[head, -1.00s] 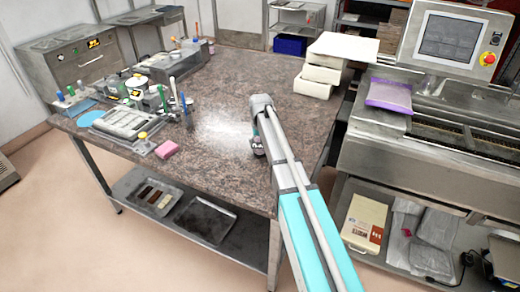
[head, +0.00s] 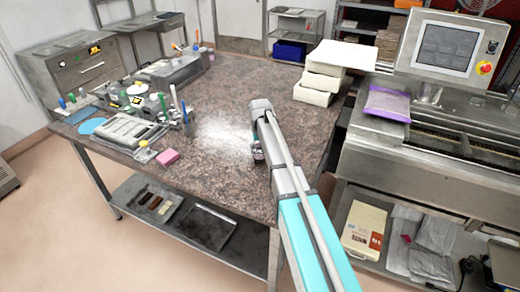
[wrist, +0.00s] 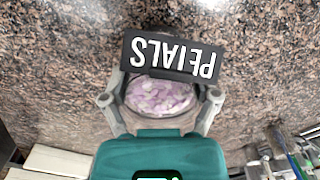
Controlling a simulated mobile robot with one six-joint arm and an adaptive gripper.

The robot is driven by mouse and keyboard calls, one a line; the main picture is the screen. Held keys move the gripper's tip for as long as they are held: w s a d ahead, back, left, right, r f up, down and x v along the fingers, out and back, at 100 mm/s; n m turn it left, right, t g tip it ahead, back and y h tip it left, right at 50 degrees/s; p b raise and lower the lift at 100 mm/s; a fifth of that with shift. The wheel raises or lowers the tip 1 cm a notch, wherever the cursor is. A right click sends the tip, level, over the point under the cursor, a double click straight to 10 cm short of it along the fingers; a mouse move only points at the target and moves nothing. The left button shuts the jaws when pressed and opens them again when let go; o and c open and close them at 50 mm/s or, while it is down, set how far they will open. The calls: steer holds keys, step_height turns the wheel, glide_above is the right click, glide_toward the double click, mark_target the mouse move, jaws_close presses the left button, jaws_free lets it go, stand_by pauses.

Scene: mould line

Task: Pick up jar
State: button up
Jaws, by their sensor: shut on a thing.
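The jar (wrist: 160,97) shows in the wrist view, filled with pale purple petals. A black tag reading "PETALS" (wrist: 170,57), upside down in this view, is at its far side. My gripper (wrist: 160,100) has one finger on each side of the jar and is shut on it. In the head view my gripper (head: 258,153) is over the right part of the speckled brown table (head: 225,165). My arm hides most of the jar there, and I cannot tell whether it touches the table.
A pink block (head: 167,157), a grey tray (head: 130,130) and several bottles and tools stand on the left of the table. White boxes (head: 318,88) are stacked at the back right. A machine with a screen (head: 445,48) stands to the right. The table's middle is clear.

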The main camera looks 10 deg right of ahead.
steer(key=shift+r+p, duration=0.4)
steer(key=shift+r, duration=0.25)
steer(key=s+d+r+p, duration=0.4)
steer(key=s+r+p, duration=0.6)
steer(key=s, duration=0.3)
steer(key=shift+s, duration=0.2)
steer(key=shift+f, duration=0.15)
